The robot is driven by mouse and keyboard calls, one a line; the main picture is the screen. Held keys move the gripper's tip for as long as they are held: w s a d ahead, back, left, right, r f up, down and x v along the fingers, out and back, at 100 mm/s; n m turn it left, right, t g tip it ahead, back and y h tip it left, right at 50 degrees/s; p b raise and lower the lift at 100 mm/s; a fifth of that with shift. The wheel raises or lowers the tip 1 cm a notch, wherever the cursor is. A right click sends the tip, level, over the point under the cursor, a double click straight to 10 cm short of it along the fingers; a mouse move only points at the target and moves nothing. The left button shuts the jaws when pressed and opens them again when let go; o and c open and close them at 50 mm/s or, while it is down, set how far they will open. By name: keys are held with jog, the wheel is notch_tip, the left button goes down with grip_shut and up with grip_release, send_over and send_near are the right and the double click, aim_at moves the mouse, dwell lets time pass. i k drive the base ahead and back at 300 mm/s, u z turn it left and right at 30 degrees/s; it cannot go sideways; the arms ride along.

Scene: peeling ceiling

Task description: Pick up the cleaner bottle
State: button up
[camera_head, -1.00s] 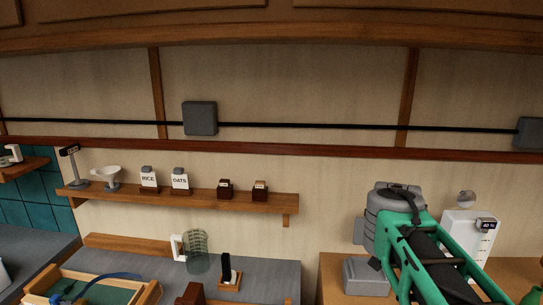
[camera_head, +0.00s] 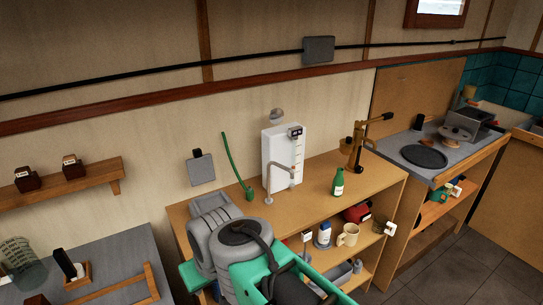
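A green bottle (camera_head: 338,183) with a pale label stands upright on the wooden counter (camera_head: 322,184), right of a white dispenser. A small blue and white bottle (camera_head: 323,235) stands on the shelf below, left of a cream mug. I cannot tell from the labels which of the two is the cleaner bottle. My grey and green arm fills the bottom middle of the view and hides part of the counter and shelf. My gripper is not in view.
A white dispenser (camera_head: 283,158) with a tap stands at the back of the counter. A brass-coloured upright device (camera_head: 357,150) is right of the green bottle. A red object (camera_head: 357,212) and the cream mug (camera_head: 348,235) are on the shelf. Floor (camera_head: 440,265) is clear at right.

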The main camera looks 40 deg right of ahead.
aim_at(338, 185)
jog(key=z, duration=1.65)
